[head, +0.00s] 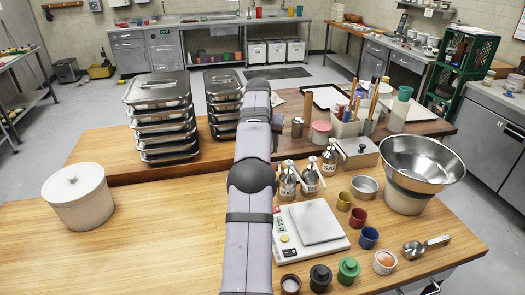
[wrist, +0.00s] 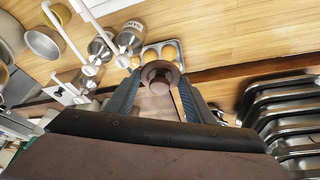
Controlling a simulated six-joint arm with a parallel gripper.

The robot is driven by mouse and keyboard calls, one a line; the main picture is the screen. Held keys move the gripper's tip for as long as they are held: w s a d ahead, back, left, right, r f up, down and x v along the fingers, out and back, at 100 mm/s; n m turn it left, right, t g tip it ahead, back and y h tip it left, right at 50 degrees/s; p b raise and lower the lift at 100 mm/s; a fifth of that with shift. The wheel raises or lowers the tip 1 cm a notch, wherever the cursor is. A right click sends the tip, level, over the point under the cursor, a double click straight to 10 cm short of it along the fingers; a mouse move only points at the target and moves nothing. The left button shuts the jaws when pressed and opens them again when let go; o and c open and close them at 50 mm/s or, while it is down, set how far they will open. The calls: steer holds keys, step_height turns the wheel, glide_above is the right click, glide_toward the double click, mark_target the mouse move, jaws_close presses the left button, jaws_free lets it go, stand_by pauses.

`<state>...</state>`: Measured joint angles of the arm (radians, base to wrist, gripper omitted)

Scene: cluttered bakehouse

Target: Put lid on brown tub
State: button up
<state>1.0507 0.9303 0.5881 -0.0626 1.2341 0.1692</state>
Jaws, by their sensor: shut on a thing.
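In the wrist view my gripper (wrist: 160,88) is shut on a small round brown lid (wrist: 160,70) with a knob in its middle. The lid is held between the two blue-grey fingers. In the head view my arm hides the gripper and the lid. A small dark brown tub (head: 290,284) stands at the front edge of the wooden table, open at the top with pale contents showing. It is just right of my arm and is not clearly seen in the wrist view.
A black lidded tub (head: 320,278) and a green lidded tub (head: 348,270) stand right of the brown tub. A scale (head: 312,226) and pump bottles (head: 309,177) stand behind. Eggs (wrist: 170,52) lie beyond the held lid. Stacked metal trays (head: 163,118) stand left of my arm.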

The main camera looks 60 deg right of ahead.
steer(key=shift+s+a+r+p, duration=0.45)
steer(key=shift+s+a+r, duration=0.2)
steer(key=shift+s+r, duration=0.25)
steer(key=s+a+f+m+g+y+p, duration=0.1)
steer(key=s+a+f+m+g, duration=0.1)
steer(key=s+a+f+m, duration=0.2)
steer(key=s+a+f+m+g+y+p, duration=0.1)
steer(key=s+a+f+m, duration=0.3)
steer(key=s+a+m, duration=0.7)
steer(key=s+a+f+m+g+y, duration=0.2)
steer(key=s+a+m, duration=0.6)
steer(key=a, duration=0.4)
step_height(320, 180, down, 3)
steer(key=shift+r+m+g+y+p, duration=0.1)
steer(key=shift+m+g+y+p, duration=0.3)
steer(key=shift+g, duration=0.2)
steer(key=shift+f+b, duration=1.6)
steer(key=shift+f, duration=0.8)
